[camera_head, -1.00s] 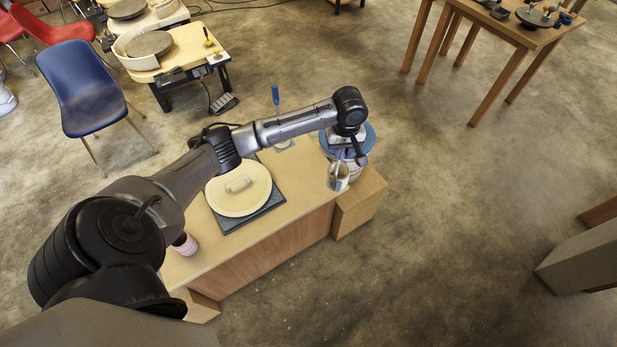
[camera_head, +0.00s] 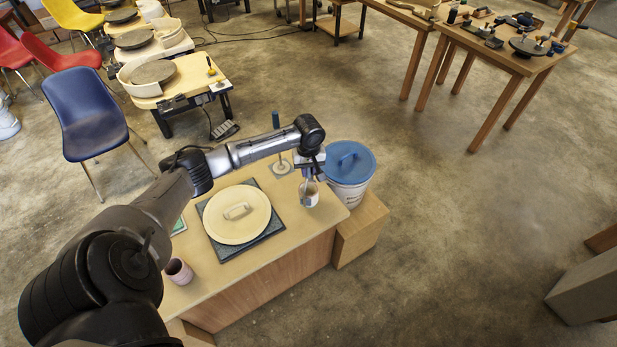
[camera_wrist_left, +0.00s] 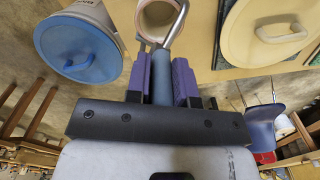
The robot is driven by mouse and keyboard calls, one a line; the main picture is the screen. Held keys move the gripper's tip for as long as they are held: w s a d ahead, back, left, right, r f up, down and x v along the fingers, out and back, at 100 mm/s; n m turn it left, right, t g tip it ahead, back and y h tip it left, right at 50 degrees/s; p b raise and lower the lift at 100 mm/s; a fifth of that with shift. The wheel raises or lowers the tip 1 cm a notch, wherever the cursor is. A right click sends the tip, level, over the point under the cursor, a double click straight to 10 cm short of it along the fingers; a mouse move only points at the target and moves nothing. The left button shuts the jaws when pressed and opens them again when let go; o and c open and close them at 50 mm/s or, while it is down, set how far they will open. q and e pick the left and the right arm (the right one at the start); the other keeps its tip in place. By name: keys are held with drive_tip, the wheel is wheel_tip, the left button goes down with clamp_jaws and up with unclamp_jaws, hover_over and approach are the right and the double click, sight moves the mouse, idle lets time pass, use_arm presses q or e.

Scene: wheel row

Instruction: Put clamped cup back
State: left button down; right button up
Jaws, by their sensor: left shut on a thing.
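My left gripper (camera_head: 306,170) is shut on the blue-grey handle (camera_wrist_left: 161,76) of a metal clamp, which sits between its purple finger pads in the left wrist view. The clamp's bent metal end (camera_wrist_left: 176,25) reaches to the rim of a pale cup (camera_wrist_left: 157,20). In the head view the cup (camera_head: 309,197) is below the gripper, over the right end of the wooden worktop (camera_head: 262,254). I cannot tell whether it touches the worktop. My right gripper is in neither view.
A round cream lid or bat (camera_head: 237,214) lies on a dark square mat mid-worktop. A pink cup (camera_head: 179,271) stands near the left end. A blue-lidded bucket (camera_head: 350,170) stands right behind the cup. A blue post on a pale round base (camera_head: 281,167) stands at the back edge.

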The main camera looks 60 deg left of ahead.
sight(309, 177)
use_arm(q)
wheel_tip(309, 177, down, 4)
drive_tip(key=shift+r+b, duration=0.1)
drive_tip(key=shift+b, duration=0.4)
drive_tip(key=c, duration=1)
unclamp_jaws()
